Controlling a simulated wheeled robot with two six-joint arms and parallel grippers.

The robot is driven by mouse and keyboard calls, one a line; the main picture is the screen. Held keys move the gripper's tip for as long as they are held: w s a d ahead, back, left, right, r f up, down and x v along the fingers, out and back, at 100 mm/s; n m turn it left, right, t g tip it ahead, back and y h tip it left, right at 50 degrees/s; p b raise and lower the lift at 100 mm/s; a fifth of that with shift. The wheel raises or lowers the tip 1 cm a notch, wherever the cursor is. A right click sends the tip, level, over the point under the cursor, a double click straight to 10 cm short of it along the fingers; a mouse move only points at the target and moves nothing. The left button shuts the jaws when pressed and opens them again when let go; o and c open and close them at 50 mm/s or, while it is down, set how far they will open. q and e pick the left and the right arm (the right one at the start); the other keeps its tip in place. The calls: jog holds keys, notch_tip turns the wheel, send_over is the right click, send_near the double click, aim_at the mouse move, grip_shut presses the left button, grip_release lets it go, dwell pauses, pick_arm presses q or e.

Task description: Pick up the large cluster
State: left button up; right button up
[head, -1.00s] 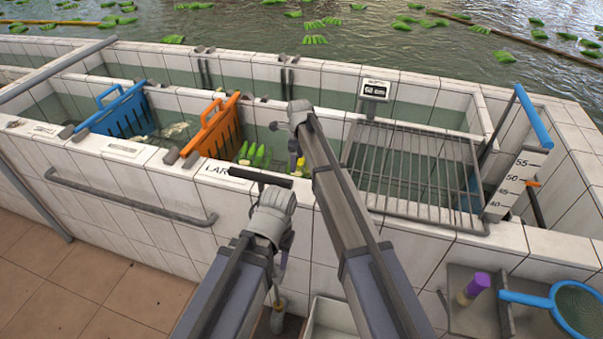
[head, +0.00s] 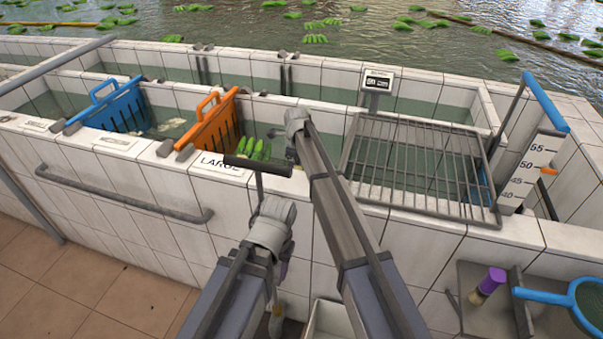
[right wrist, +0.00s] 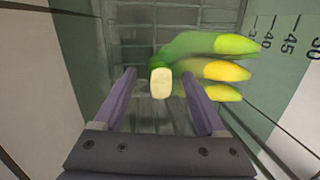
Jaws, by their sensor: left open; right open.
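In the right wrist view a cluster of green fruits with yellow tips (right wrist: 215,68) lies ahead of my right gripper (right wrist: 159,75). Its pale cut stem end shows between the two open purple fingers, with gaps on both sides. In the head view green fruits (head: 254,148) stand in the water just right of the orange divider; I cannot tell if they are the same cluster. My left gripper (head: 258,165) is open and empty, above the wall near the LARGE label.
An orange slatted divider (head: 214,124) and a blue one (head: 112,108) stand in the tiled trough. A metal rack (head: 420,166), a small display (head: 376,82) and a marked gauge (head: 526,172) are to the right. A blue-rimmed net (head: 548,297) lies low at right.

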jog(key=shift+c, duration=0.2)
grip_shut()
dwell(0.4)
dwell(0.3)
